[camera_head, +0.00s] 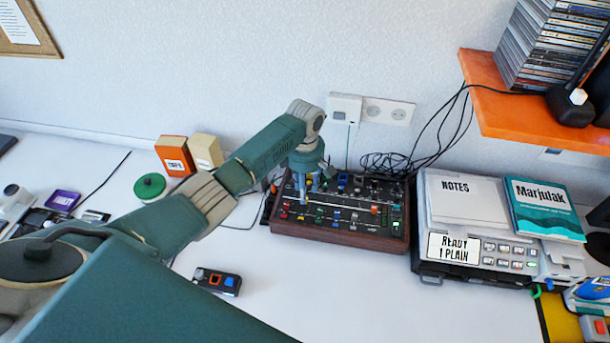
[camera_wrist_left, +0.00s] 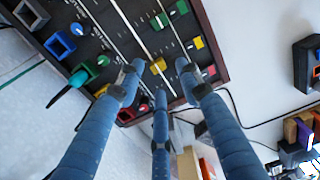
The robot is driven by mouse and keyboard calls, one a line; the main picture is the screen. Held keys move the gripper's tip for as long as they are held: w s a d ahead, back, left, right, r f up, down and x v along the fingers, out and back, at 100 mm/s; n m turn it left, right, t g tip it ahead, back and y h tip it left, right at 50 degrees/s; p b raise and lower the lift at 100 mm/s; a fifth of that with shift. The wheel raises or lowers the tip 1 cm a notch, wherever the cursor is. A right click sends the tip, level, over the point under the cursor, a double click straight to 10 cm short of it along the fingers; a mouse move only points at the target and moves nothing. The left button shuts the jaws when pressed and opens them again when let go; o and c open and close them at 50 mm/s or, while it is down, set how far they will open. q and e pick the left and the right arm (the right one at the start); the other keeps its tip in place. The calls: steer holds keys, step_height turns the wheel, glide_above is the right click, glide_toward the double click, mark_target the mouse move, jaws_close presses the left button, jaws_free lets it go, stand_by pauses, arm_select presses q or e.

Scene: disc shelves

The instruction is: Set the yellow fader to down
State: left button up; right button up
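The mixer (camera_head: 340,238) is a dark panel with a wooden frame, crowded with coloured knobs and fader caps. My left gripper (camera_head: 304,190) points down over its left part. In the left wrist view, the gripper (camera_wrist_left: 160,82) has three blue fingers spread apart, with nothing held between them. A yellow fader cap (camera_wrist_left: 158,66) shows between the fingertips, near the panel's edge. Other yellow caps (camera_wrist_left: 198,42) show nearby, so I cannot tell for sure which is the task's fader. Whether a fingertip touches the cap is unclear. My right gripper is not in view.
An orange shelf (camera_head: 520,110) overhangs the back right. Cables (camera_head: 395,163) lie behind the mixer. A small device (camera_head: 218,281) lies in front left; the front middle desk is clear.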

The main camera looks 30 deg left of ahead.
arm_select(q)
step_height(320, 180, up, 8)
steer(key=shift+r, duration=0.2)
